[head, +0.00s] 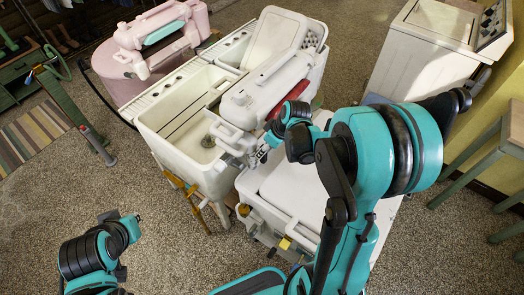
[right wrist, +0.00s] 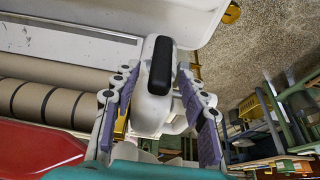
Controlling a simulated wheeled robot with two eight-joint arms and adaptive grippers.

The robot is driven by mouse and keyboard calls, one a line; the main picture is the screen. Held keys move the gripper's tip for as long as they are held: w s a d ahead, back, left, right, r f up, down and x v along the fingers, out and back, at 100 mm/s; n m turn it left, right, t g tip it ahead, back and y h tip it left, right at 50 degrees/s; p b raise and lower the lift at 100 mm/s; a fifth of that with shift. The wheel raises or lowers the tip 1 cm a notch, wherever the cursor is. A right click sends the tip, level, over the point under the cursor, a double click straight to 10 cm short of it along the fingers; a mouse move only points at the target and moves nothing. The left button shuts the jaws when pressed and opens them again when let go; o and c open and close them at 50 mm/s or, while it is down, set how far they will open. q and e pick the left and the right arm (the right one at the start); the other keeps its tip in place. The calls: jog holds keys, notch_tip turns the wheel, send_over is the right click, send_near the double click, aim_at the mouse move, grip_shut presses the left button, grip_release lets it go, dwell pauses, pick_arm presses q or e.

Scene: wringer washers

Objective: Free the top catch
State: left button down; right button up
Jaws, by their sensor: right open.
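The white wringer head (head: 262,92) sits above the white washer, with a red part (head: 290,98) along its side. My right gripper (head: 262,154) is at the wringer's near end. In the right wrist view a white lever-like piece with a black pad (right wrist: 162,65), apparently the top catch, stands between the fingers of my right gripper (right wrist: 157,85). The purple-padded fingers are spread on either side of it, with a gap visible at the right; contact on the left is unclear. In the head view my left arm shows at the lower left, but no fingers can be made out.
White twin tubs (head: 188,125) stand left of the wringer, and a pink washer (head: 160,45) stands behind. A white cabinet (head: 425,50) and a stool (head: 490,150) are at the right. Rollers (right wrist: 50,100) and the red part lie left of my right gripper.

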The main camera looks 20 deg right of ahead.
pick_arm(q)
jog(key=shift+f, duration=0.3)
pick_arm(e)
jog(key=shift+x, duration=1.15)
grip_shut()
